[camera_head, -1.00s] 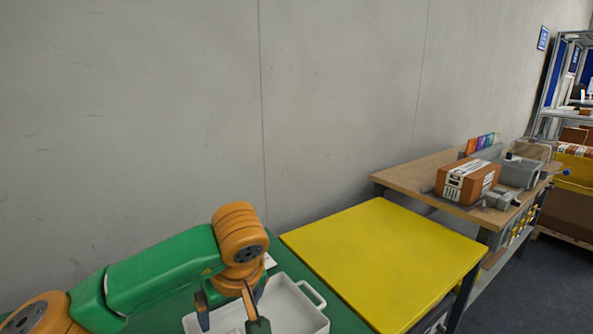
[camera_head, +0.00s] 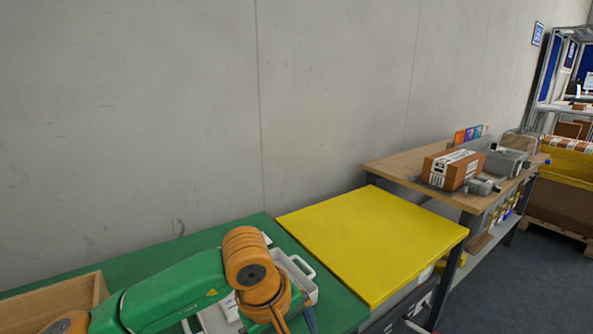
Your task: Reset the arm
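My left arm (camera_head: 180,292), green with orange joints, reaches in from the lower left. My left gripper (camera_head: 292,324) is at the bottom edge, below the orange wrist and in front of a white tray. Its fingertips are cut off by the frame, so its opening is unclear, and I see nothing held in it. The white tray (camera_head: 306,270) sits on a green tabletop (camera_head: 345,306) and is partly hidden by the wrist. A pale item (camera_head: 232,308) shows in the tray. My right gripper is not in view.
A yellow-topped table (camera_head: 370,240) adjoins the green one. Beyond it, a wooden bench (camera_head: 395,168) carries an orange box (camera_head: 452,170) and a grey device (camera_head: 505,160). A wooden box (camera_head: 60,300) stands at lower left. The wall is behind; floor is free at right.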

